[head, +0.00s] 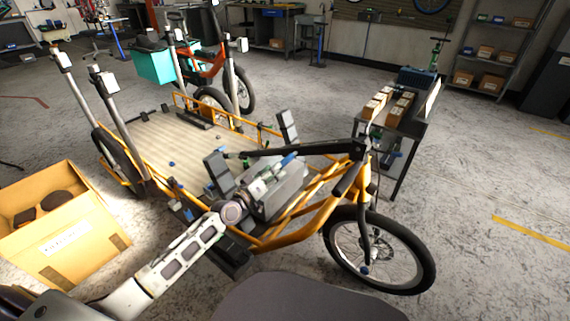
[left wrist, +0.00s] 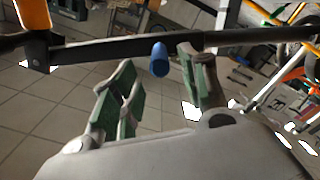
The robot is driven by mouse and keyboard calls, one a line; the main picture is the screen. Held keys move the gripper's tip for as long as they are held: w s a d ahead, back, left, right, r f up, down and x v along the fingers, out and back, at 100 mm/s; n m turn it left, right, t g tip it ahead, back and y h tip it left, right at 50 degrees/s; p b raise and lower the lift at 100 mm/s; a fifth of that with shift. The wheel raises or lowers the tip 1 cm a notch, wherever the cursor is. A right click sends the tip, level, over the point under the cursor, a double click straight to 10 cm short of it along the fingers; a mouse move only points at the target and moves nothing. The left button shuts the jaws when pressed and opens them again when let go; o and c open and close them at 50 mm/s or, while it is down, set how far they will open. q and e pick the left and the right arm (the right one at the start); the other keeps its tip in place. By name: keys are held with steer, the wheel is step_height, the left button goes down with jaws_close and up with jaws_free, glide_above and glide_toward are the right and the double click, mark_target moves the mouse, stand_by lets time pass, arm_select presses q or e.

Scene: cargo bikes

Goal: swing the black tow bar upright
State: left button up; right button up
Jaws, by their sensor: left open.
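The black tow bar (head: 318,149) lies nearly level across the orange cargo bike (head: 312,223), from the front post back over the grey box. In the left wrist view the bar (left wrist: 120,49) crosses the top of the picture. A blue peg (left wrist: 160,58) shows at the bar's lower edge. My left gripper (left wrist: 158,82) is open, its green-padded fingers apart with the peg between their tips. The fingertips are close to the bar; I cannot tell whether they touch it. In the head view my left gripper (head: 284,166) is just below the bar. My right gripper is not in view.
A cardboard box (head: 64,224) stands at the left beside my left arm. A dark bench (head: 408,122) with small boxes stands behind the front wheel (head: 380,250). Upright posts (head: 113,110) rise from the bike's wooden deck (head: 185,150). The floor at the right is clear.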

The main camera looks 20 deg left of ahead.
mark_target(285, 162)
arm_select(q)
steer(key=x, duration=0.3)
steer(key=shift+w+d+b, duration=0.1)
steer(key=shift+w+b, duration=0.2)
steer(key=shift+b, duration=0.1)
steer(key=shift+w+d, duration=0.25)
steer(key=shift+w, duration=0.4)
steer(key=shift+w+d+b, duration=0.2)
steer(key=shift+w+b, duration=0.15)
steer(key=shift+w, duration=0.25)
steer(key=shift+w+d, duration=0.25)
steer(key=shift+w, duration=0.3)
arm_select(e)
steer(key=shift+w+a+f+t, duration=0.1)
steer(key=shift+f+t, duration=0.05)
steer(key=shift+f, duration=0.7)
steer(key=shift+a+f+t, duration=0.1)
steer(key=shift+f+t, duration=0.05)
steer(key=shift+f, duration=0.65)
arm_select(q)
steer(key=c, duration=0.9)
jaws_close()
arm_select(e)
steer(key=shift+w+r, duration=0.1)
